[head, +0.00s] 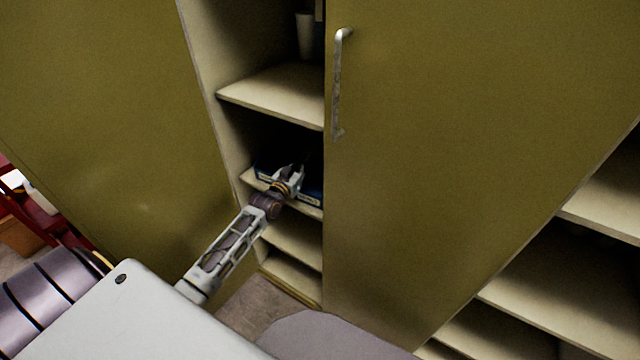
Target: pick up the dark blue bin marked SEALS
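A dark blue bin (317,190) sits on a middle shelf inside the cabinet, partly behind the right door. A pale label strip shows low on its front, too small to read. My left gripper (296,172) is at the bin's front and top edge and covers much of it. The fingers are small and dark against the shelf, so I cannot tell whether they are open or shut, or whether they touch the bin. My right gripper is out of view.
The olive cabinet door (430,150) with a metal handle (338,85) stands close right of the bin. A shelf board (275,92) lies above, with a white cup-like item (305,37) on it. The shelves below look empty. Open shelving (545,285) is at right.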

